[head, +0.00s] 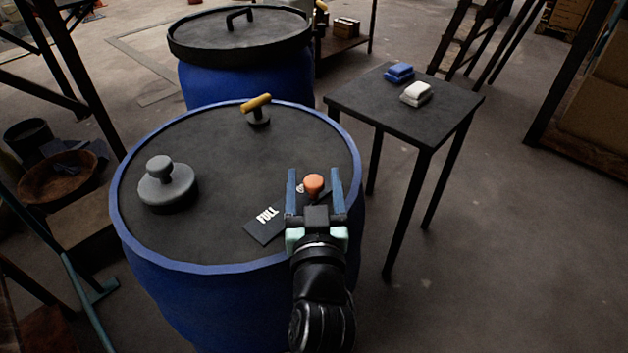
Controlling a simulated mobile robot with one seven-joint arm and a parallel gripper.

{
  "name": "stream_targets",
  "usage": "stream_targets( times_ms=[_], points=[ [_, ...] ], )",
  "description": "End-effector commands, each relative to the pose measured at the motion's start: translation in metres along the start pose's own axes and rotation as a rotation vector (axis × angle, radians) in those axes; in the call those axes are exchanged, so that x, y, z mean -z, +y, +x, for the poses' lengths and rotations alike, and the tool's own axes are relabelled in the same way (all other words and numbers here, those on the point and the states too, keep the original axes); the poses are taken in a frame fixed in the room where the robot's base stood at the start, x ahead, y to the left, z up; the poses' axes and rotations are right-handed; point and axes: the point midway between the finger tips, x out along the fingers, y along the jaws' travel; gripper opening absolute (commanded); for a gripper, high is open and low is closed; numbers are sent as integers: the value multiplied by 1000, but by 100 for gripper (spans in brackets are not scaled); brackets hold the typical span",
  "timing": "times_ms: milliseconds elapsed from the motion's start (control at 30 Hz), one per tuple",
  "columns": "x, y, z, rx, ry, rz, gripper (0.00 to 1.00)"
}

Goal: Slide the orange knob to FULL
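The orange knob (314,184) stands on the dark top of the blue vat (240,262), near its right edge. A dark label reading FULL (267,219) lies on the vat top to the left of the knob, nearer the front rim. Another label by the knob is mostly hidden by the knob and my gripper. My gripper (314,182) is open, with one blue finger on each side of the knob. I see gaps between the knob and both fingers; whether the fingers are level with it, I cannot tell.
A grey knobbed weight (161,178) and a yellow T-handle (256,104) stand on the same vat top. A second lidded vat (240,42) is behind. A small black table (405,113) with blue and white folded cloths stands to the right.

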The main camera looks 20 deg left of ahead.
Motion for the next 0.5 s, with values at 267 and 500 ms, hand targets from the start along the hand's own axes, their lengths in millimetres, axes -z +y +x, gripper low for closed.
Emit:
stream_targets(
  times_ms=[267,500],
  points=[
    [0,0,0,0,0,0,17],
    [0,0,0,0,0,0,0]
  ],
)
